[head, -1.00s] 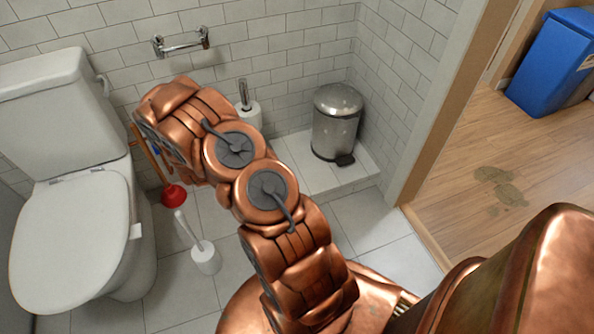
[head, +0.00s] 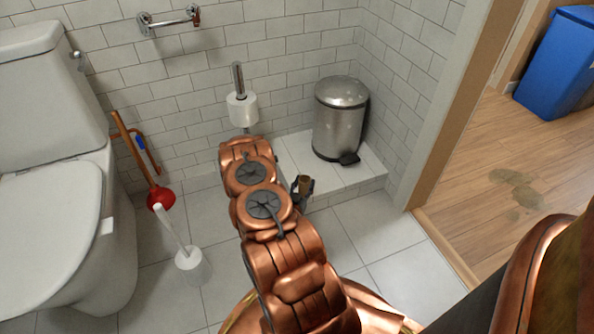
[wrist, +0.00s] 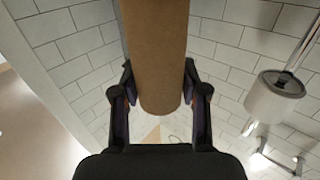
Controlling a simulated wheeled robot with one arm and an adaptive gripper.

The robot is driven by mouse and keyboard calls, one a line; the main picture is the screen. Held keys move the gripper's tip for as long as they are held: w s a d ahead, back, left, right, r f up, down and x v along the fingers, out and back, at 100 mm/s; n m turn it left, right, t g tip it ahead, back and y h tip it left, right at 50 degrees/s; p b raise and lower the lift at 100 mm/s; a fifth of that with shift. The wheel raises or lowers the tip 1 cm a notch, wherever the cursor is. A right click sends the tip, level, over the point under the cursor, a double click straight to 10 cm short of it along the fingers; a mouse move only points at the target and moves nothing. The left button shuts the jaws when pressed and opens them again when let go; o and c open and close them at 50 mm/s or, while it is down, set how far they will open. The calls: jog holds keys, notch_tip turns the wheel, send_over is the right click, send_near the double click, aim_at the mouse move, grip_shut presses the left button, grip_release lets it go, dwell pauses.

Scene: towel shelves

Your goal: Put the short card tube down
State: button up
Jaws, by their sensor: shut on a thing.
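The short card tube (wrist: 158,50) is a plain brown cylinder. In the wrist view it is between the two dark fingers of my gripper (wrist: 159,84), which is shut on it. In the head view only a small brown end of the tube (head: 304,182) shows at my gripper (head: 302,189). There my gripper is to the right of my copper arm, in front of the low tiled ledge (head: 330,176). The tube is held clear of any surface that I can see. Its far end is cut off by the wrist view's edge.
A steel pedal bin (head: 339,120) stands on the ledge. A roll on a holder (head: 242,108) is to its left. A toilet (head: 60,220), red plunger (head: 160,197) and toilet brush (head: 190,262) are at the left. Tiled floor (head: 385,235) is clear at the right.

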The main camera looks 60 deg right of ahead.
jog(key=shift+s+d+f, duration=0.1)
jog(key=shift+s+f, duration=0.45)
jog(key=shift+s, duration=0.05)
jog(key=shift+d+f+g+b, duration=0.1)
jog(key=shift+d+g+b, duration=0.05)
jog(key=shift+g+b, duration=0.15)
jog(key=w+d+f+b, duration=0.1)
jog(key=w+d+b, duration=0.1)
jog(key=w+d, duration=0.1)
jog(key=w+d+f+b, duration=0.2)
jog(key=w+d+b, duration=0.1)
jog(key=w+d, duration=0.1)
jog(key=w+d+f+b, duration=0.2)
jog(key=w+d+b, duration=0.1)
jog(key=w, duration=0.1)
jog(key=shift+w+d, duration=0.15)
jog(key=shift+w, duration=0.1)
jog(key=shift+r, duration=0.1)
jog(key=o, duration=1.1)
